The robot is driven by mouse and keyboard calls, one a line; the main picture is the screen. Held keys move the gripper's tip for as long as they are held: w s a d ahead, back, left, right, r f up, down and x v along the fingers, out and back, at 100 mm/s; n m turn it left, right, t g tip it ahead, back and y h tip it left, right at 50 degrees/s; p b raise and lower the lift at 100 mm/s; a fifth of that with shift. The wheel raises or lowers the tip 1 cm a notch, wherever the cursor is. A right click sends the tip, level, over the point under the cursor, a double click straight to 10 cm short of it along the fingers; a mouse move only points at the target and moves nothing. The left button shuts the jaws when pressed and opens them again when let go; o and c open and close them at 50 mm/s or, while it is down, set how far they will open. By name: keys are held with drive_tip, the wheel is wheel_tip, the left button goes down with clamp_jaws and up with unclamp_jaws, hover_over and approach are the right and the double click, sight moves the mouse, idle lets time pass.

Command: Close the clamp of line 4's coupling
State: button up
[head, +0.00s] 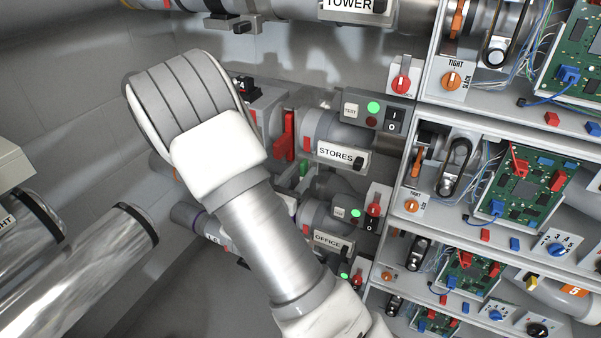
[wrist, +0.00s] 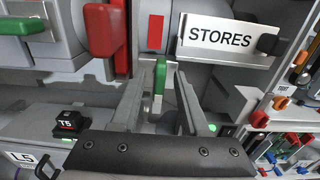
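In the wrist view my gripper (wrist: 159,86) is open, with one finger on each side of a green lever (wrist: 160,76). The lever stands upright below the STORES line; I cannot tell whether either finger touches it. A large red handle (wrist: 102,30) stands to its upper left. In the head view the red handle (head: 285,135) and the green lever (head: 303,170) show just right of my arm, which hides my fingers. A black tag marked 4 (head: 245,87) sits behind the arm, beside the STORES line. The coupling and its clamp are partly hidden there.
The STORES plate (head: 341,155) and a switch box (head: 378,110) with a green light are to the right. The OFFICE line (head: 327,240) runs below. A black T5 block (wrist: 70,122) is at the lower left in the wrist view. Shelves with circuit boards (head: 525,190) fill the right.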

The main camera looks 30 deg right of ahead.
clamp_jaws()
idle(1.2)
